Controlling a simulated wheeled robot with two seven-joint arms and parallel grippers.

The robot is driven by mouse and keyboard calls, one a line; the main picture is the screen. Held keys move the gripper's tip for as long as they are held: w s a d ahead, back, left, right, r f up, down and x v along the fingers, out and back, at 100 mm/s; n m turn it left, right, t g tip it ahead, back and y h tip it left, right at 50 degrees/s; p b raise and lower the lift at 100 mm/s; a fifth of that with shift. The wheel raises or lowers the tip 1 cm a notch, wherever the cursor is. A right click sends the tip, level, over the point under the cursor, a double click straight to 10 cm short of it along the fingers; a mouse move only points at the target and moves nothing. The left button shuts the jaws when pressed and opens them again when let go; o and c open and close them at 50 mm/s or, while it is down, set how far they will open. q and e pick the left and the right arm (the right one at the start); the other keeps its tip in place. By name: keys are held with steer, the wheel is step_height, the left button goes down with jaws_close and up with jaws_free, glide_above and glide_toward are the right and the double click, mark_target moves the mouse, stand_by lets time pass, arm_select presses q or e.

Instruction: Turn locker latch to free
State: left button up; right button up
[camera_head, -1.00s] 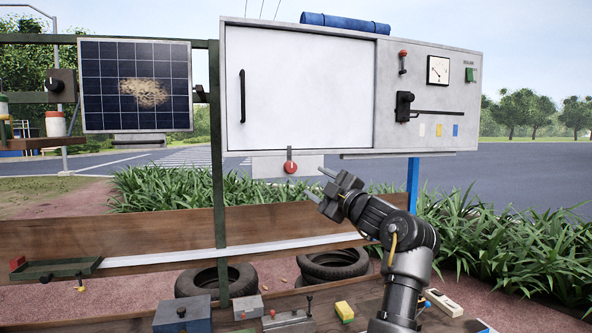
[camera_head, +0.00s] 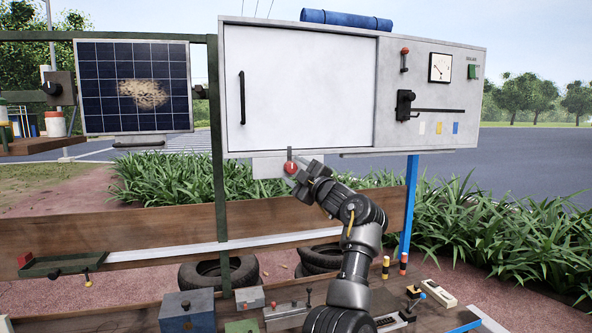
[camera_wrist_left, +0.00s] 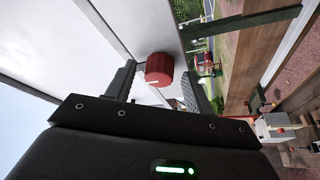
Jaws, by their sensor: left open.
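The locker (camera_head: 305,90) is a white cabinet with a large door and a black vertical handle. Its latch, a red round knob (camera_head: 288,168) with a grey pointer above it, sits on a small plate under the door. The pointer stands upright. My left gripper (camera_head: 294,173) is at the knob, coming from the lower right. In the left wrist view the red knob (camera_wrist_left: 159,70) with a white mark lies between the two open fingers. I cannot tell whether they touch it. My right gripper is not in view.
A control panel (camera_head: 432,90) with a gauge and levers is right of the door. A solar panel (camera_head: 134,90) hangs at left. A blue post (camera_head: 410,200) stands at right. Below, a bench holds a blue-grey box (camera_head: 187,312) and several small parts; tyres lie behind.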

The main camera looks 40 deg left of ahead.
arm_select(q)
steer(key=c, duration=1)
steer(key=shift+f, duration=0.1)
